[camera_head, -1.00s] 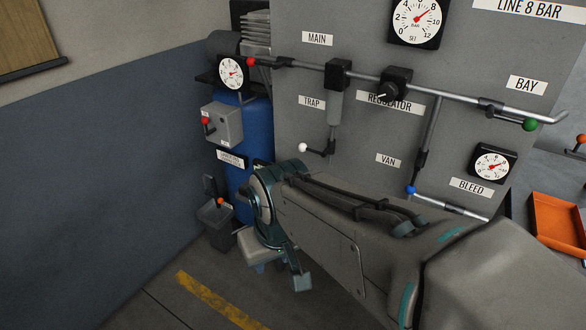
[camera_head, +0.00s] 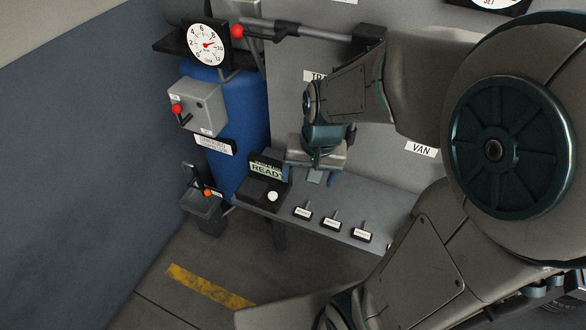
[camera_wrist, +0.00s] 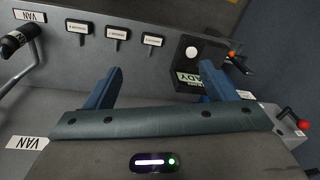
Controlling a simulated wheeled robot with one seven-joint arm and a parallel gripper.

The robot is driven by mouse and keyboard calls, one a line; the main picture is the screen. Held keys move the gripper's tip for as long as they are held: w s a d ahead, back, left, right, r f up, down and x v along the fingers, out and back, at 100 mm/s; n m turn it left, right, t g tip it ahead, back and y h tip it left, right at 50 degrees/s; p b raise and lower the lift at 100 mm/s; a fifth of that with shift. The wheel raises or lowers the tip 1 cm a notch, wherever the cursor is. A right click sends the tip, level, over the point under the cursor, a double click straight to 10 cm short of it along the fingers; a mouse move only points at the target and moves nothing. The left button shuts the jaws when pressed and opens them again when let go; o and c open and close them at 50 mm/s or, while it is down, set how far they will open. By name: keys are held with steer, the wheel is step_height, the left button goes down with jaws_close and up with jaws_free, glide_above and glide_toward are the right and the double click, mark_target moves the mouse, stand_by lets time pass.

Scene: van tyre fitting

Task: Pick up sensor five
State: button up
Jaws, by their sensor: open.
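Three small dark sensors with white labels and short stems stand in a row on the grey bench: a left one (camera_head: 302,211), a middle one (camera_head: 332,222) and a right one (camera_head: 361,233). They also show in the wrist view as a left one (camera_wrist: 78,27), a middle one (camera_wrist: 117,33) and a right one (camera_wrist: 152,39). The label print is too small to read, so I cannot tell which is sensor five. My gripper (camera_head: 322,178) is above the back of the bench, apart from the sensors. In the wrist view its blue fingers (camera_wrist: 161,68) are spread and empty.
A black reader (camera_head: 266,197) with a READY display and white button stands at the bench's left end. Left of it are a blue tank (camera_head: 240,125), a grey switch box (camera_head: 205,108) and a small bin (camera_head: 203,203). The grey panel rises behind the bench (camera_head: 380,205).

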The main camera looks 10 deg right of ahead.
steer(key=w+f+m+g+h+p, duration=0.1)
steer(key=w+f+m+p, duration=0.1)
steer(key=w+f+m, duration=0.35)
steer(key=n+b, duration=0.2)
glide_above(303, 211)
steer(key=f, duration=0.7)
steer(key=a+f, duration=0.1)
steer(key=f, duration=0.3)
steer(key=shift+f, duration=0.3)
steer(key=shift+d+f, duration=0.25)
steer(key=shift+f, duration=1.1)
steer(key=shift+d+f, duration=0.25)
steer(key=shift+f, duration=1.05)
steer(key=c, duration=1.1)
